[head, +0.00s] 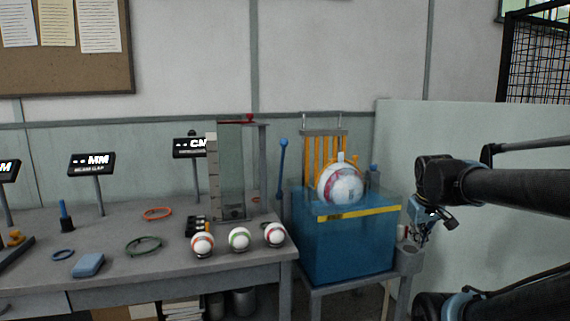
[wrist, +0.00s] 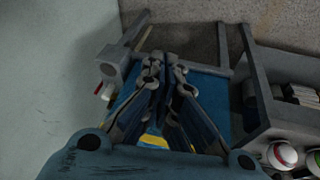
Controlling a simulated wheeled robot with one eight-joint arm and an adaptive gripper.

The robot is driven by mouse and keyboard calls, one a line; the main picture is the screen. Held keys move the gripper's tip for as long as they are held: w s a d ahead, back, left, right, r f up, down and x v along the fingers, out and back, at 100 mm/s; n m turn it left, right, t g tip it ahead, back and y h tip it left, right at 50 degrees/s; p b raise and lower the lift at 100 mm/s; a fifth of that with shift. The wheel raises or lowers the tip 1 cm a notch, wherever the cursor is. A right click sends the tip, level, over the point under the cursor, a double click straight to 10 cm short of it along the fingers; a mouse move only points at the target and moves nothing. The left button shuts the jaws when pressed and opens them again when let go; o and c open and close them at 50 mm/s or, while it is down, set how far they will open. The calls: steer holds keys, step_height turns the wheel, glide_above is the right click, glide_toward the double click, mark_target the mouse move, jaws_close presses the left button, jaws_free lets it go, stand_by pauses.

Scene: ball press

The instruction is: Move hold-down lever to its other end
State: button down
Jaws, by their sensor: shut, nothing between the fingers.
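A blue lever (head: 282,165) with a round knob stands nearly upright at the left of the blue press box (head: 345,248). No label shows whether it is the hold-down lever. A white patterned ball (head: 339,184) sits on top of the box, before yellow bars (head: 318,155). My gripper (head: 419,240) is at the right of the box, pointing down, near a grey side bracket (head: 408,262). In the wrist view my gripper (wrist: 166,72) is shut and empty, with its fingers over the blue box. The bracket (wrist: 112,70) with a red and white part is left of them.
The grey workbench (head: 120,275) on the left holds three small balls (head: 239,239), rings, a blue block (head: 88,265) and a tall frame (head: 232,170). A pale partition (head: 480,220) stands close behind my arm on the right.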

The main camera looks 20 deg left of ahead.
steer(key=w+a+r+n+t+y, duration=0.2)
steer(key=w+a+r+n+t, duration=0.15)
steer(key=w+a, duration=0.55)
steer(key=w+a+r+n+t+y, duration=0.25)
steer(key=w+a+n+t, duration=0.2)
steer(key=w, duration=0.85)
steer(key=w+a+r+n+t+y, duration=0.1)
steer(key=w+a+n+t+y, duration=0.15)
steer(key=a, duration=0.35)
steer(key=w+a+r+n+t+y, duration=0.1)
steer(key=a+r+n+y, duration=0.1)
steer(key=a+n, duration=0.35)
steer(key=s+a+n+y, duration=0.3)
steer(key=a+n, duration=0.1)
steer(key=a, duration=0.4)
steer(key=s+a+n+y, duration=0.3)
steer(key=a+y, duration=0.1)
steer(key=a, duration=0.4)
steer(key=x, duration=1.3)
steer(key=shift+w, duration=0.4)
